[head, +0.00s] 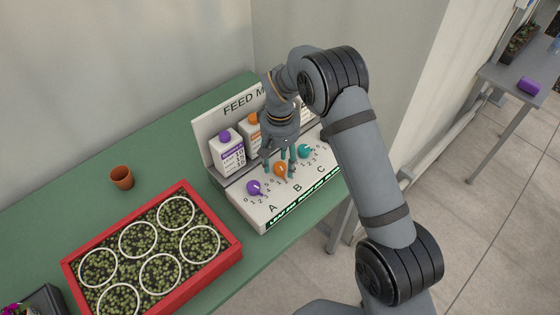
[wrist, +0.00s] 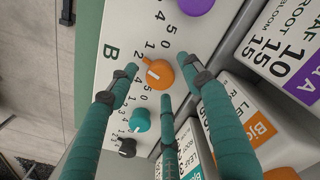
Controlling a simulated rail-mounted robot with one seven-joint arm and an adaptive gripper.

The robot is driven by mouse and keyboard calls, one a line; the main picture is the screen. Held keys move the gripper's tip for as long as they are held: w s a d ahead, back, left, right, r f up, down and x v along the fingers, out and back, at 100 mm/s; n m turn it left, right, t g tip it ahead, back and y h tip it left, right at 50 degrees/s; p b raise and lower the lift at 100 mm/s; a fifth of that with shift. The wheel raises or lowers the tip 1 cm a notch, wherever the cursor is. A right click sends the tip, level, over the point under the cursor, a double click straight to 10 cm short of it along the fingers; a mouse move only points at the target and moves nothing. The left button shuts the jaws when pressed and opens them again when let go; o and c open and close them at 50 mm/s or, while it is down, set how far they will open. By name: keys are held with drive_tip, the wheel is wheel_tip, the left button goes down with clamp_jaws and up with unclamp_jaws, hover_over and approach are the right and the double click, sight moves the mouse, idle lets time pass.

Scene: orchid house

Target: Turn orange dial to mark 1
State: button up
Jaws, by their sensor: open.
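The purple dial (head: 253,187) and teal dial (head: 305,150) sit close on either side. Labelled bottles, one with a purple cap (head: 225,136), stand behind the panel. A red tray (head: 234,245) of seedlings and a terracotta pot (head: 122,177) are left on the green bench (head: 75,215).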

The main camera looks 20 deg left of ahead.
drive_tip(key=c, duration=0.4)
drive_tip(key=c, duration=0.7)
drive_tip(key=shift+c, duration=0.4)
